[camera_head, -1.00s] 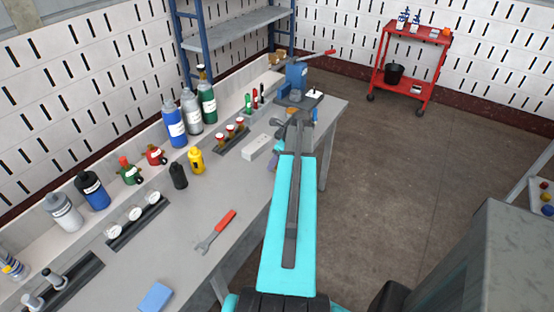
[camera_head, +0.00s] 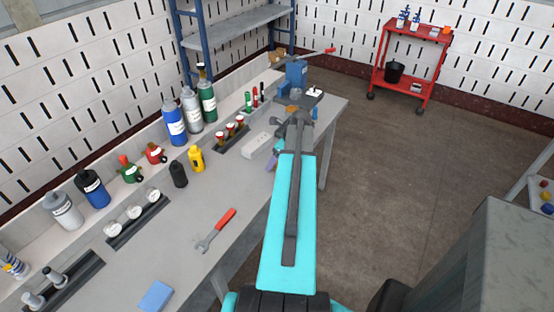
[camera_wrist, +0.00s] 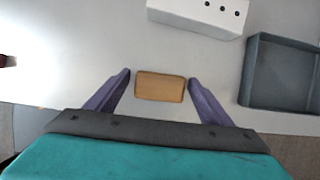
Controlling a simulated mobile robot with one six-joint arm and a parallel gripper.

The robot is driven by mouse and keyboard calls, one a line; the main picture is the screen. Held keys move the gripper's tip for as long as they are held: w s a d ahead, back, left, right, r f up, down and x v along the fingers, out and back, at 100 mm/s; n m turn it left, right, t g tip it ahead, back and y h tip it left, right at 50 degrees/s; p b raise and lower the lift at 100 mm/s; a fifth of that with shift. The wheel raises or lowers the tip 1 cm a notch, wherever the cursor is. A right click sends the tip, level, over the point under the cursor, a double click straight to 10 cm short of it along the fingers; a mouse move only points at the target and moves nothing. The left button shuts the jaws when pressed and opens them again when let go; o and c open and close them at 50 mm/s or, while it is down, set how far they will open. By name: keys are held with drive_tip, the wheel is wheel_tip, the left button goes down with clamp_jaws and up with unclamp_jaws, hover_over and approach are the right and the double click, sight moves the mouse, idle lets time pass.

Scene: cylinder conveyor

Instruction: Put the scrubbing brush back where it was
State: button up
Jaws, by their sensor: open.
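A brown wooden block, which looks like the scrubbing brush (camera_wrist: 160,87), lies on the pale worktop in the wrist view. Its underside is hidden, so I cannot see bristles. My gripper (camera_wrist: 159,77) is open, with one purple finger on each side of the block and a gap between each finger and the block. I cannot tell how far above the worktop the fingertips are. In the head view my arm hides most of this spot, and only a bit of the purple gripper shows beside it.
A white block with dark holes (camera_wrist: 198,14) lies beyond the brush, and a grey open tray (camera_wrist: 252,72) stands to its right.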

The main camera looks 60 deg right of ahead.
drive_tip(key=b+v, duration=0.2)
drive_tip(key=v, duration=1)
drive_tip(key=shift+r, duration=0.1)
idle(0.9)
